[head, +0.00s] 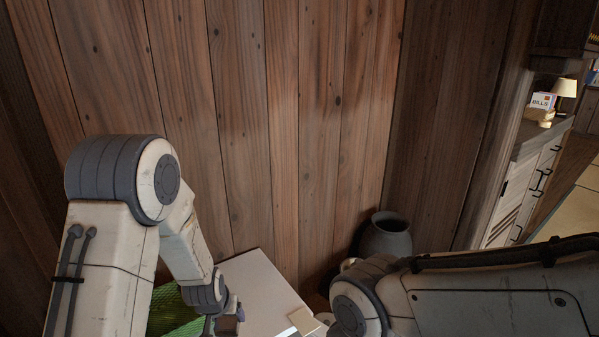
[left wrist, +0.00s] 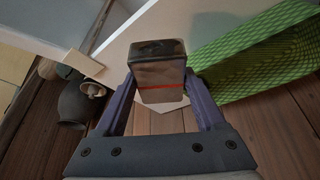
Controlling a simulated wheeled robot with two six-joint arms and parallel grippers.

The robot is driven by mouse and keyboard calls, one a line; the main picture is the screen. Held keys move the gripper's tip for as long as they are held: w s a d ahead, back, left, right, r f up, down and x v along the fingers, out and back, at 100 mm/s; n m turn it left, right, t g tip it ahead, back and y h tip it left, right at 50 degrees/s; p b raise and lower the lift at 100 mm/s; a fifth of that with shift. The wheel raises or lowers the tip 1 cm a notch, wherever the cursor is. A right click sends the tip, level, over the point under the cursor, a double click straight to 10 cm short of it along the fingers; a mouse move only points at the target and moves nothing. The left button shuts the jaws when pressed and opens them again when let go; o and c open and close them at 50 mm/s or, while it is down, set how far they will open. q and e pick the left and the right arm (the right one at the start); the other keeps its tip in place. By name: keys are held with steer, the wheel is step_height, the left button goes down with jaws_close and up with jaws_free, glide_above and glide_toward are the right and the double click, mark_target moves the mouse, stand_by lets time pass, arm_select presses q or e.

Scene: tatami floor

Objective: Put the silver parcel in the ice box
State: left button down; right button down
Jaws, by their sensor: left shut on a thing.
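My left gripper (head: 227,324) is at the bottom of the head view, partly cut off by the edge. In the left wrist view its two purple fingers (left wrist: 158,95) are shut on the silver parcel (left wrist: 160,72), a small boxy block with a red stripe and a dark end. A white, flat-faced thing (head: 262,283), perhaps the ice box, is just right of the gripper; it also shows behind the parcel in the left wrist view (left wrist: 125,40). I cannot see an opening in it clearly. My right arm comes in from the right; its gripper does not show.
A green ribbed container (head: 176,312) is beside the left gripper. A small cream card (head: 303,320) lies at the white thing's right side. A dark grey vase (head: 386,238) stands by the plank wall (head: 290,120). A cabinet (head: 520,190) is at right.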

mark_target(222, 318)
arm_select(q)
steer(key=w+a+r+p+v, duration=0.1)
steer(key=w+p+v, duration=0.2)
steer(key=p+v, duration=1.4)
steer(key=v, duration=0.3)
steer(key=shift+w+p, duration=0.25)
steer(key=shift+p, duration=0.05)
steer(key=shift+r, duration=0.1)
steer(key=shift+d, duration=0.2)
